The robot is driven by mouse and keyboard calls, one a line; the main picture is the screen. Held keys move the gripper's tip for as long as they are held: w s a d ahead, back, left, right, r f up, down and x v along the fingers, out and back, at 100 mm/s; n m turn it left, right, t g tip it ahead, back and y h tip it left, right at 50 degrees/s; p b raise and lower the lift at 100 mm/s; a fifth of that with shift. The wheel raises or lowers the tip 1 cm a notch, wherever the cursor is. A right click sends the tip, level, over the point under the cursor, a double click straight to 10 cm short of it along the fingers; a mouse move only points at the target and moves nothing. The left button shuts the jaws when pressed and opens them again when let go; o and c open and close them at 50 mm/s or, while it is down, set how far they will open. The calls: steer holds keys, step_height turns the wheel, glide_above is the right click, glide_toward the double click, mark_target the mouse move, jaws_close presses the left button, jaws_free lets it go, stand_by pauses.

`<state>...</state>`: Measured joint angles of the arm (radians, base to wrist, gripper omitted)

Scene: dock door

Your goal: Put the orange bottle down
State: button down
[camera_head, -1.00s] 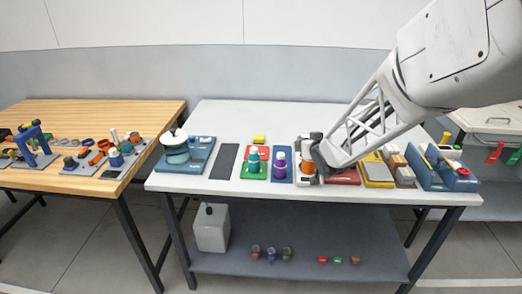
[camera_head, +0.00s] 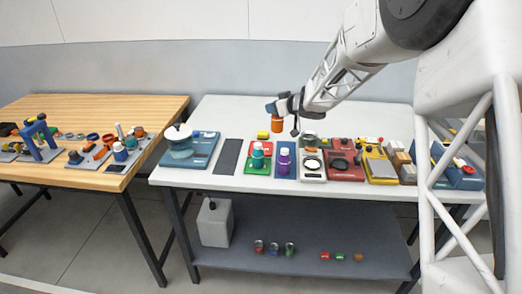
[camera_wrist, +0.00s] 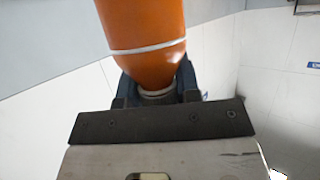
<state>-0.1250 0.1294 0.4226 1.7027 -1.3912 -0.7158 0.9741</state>
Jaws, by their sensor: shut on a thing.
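The orange bottle (camera_head: 277,126) hangs from my gripper (camera_head: 280,106) in the head view, above the table's back half. In the wrist view, its orange body (camera_wrist: 143,30) with a white band extends away from the blue-grey fingers (camera_wrist: 157,88). My gripper is shut on the narrow neck end of the bottle. The fingers partly hide that end. The bottle looks roughly upright and clear of the other bottles.
The teal bottle (camera_head: 257,156) stands on a green mat and the purple bottle (camera_head: 284,161) on a blue mat. A bare dark grey mat (camera_head: 229,157) lies left of them. White (camera_head: 312,177) and red (camera_head: 345,173) stations stand to the right.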

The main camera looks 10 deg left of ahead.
steer(key=w+a+f+n+g+y, duration=0.2)
steer(key=w+a+f+n+g, duration=0.1)
steer(key=w+a+n+g, duration=0.2)
steer(key=shift+w+a+f, duration=0.15)
steer(key=shift+w+a, duration=0.4)
steer(key=shift+a, duration=0.55)
step_height(320, 180, down, 6)
steer(key=shift+f, duration=0.2)
steer(key=shift+f, duration=1.8)
steer(key=shift+f, duration=0.1)
steer(key=c, duration=0.8)
jaws_free()
